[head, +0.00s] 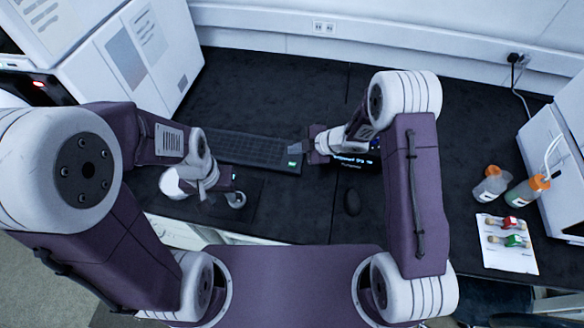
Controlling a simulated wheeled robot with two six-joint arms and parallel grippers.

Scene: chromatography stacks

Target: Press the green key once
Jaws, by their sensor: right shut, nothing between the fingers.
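The green key (293,164) is a small bright green patch at the right front end of a dark keyboard (245,149), which lies on the black bench. My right gripper (295,147) is shut and empty. Its tip points left and shows just behind the green key in the head view; whether it touches the keyboard or hovers over it I cannot tell. The green key is not covered. My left gripper (237,199) is low over the bench in front of the keyboard, and its fingers are too small and dark to judge.
A dark device with a lit display (352,160) sits behind my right forearm, with a dark mouse (351,202) in front. At right are two orange-capped bottles (491,184) (527,190) and a white sheet (512,259) with small red and green items. White instruments stand at both sides.

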